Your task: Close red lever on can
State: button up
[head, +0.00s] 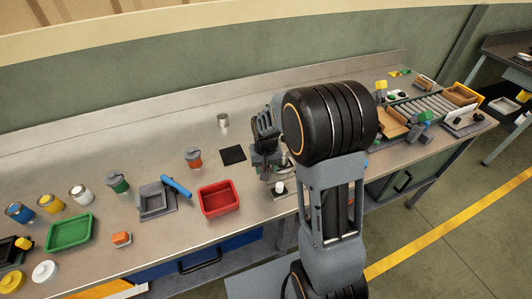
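A small can with an orange-red body (194,161) and a grey top stands upright on the workbench (165,133), left of centre. A red lever cannot be made out on it at this size. My gripper (266,165) is over the bench, to the right of this can and apart from it. My arm's dark joint and grey links hide part of the gripper and the bench behind. Whether its fingers are open or shut cannot be told. A grey fixture with a white-topped part (279,187) is just below the gripper, partly covered.
A red tray (220,212), a blue-handled grey fixture (152,210), a green can (117,184) and a green tray (70,248) stand to the left. A roller conveyor (425,108) is right.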

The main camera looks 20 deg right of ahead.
notch_tip(320, 180, up, 12)
jog(key=shift+b, duration=0.45)
jog(key=shift+r, duration=0.1)
